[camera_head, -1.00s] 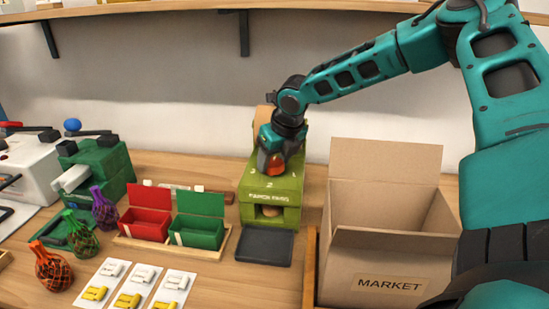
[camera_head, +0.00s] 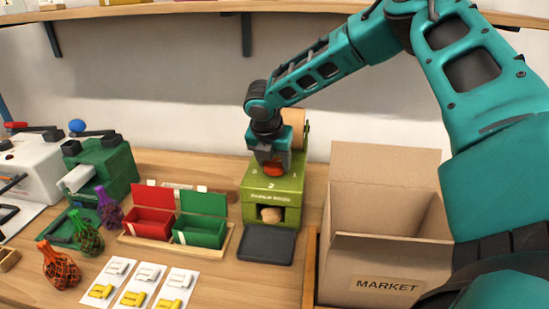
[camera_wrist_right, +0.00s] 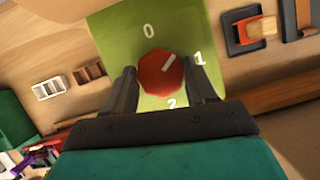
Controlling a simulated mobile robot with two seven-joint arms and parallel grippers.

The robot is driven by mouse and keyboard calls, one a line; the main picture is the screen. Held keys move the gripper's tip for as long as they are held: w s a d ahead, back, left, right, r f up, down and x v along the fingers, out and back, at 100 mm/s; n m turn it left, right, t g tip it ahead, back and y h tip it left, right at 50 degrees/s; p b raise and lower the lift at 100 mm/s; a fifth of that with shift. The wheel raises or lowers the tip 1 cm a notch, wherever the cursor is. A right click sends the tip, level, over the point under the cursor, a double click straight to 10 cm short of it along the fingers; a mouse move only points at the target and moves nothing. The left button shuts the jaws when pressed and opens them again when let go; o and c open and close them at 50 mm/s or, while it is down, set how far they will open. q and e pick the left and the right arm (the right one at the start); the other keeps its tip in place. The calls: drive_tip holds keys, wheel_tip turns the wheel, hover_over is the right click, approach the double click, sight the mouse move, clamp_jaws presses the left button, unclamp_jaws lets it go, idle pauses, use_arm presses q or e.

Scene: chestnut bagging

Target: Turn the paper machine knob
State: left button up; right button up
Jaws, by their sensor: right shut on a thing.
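The green paper machine (camera_head: 270,187) stands at the back middle of the table, with a red knob (camera_head: 273,171) on its top. A pale brown thing (camera_head: 271,214) shows in its front opening. My right gripper (camera_head: 272,163) reaches down over the knob and is shut on it. In the right wrist view the gripper's two dark fingers (camera_wrist_right: 163,75) stand on either side of the red knob (camera_wrist_right: 160,73). The knob's white mark points toward the 1 on the green top, with 0 and 2 also visible. My left gripper is out of view.
An open MARKET carton (camera_head: 385,265) stands right of the machine. A dark tray (camera_head: 266,244) lies in front of it. Red (camera_head: 150,223) and green (camera_head: 199,231) boxes, netted bags (camera_head: 60,268) and label cards (camera_head: 142,285) lie to the left.

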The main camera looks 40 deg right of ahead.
drive_tip(key=m+g, duration=0.1)
drive_tip(key=m, duration=0.2)
drive_tip(key=shift+w+m, duration=0.1)
drive_tip(key=shift+m, duration=0.2)
drive_tip(key=shift+w+m+g+b, duration=0.1)
drive_tip(key=shift+m+g+b, duration=0.6)
drive_tip(key=shift+m, duration=1)
drive_tip(key=shift+g, duration=0.3)
drive_tip(key=o, duration=1)
drive_tip(key=shift+o, duration=0.2)
drive_tip(key=v, duration=1.3)
drive_tip(key=shift+a+p, duration=0.3)
drive_tip(key=shift+p, duration=0.1)
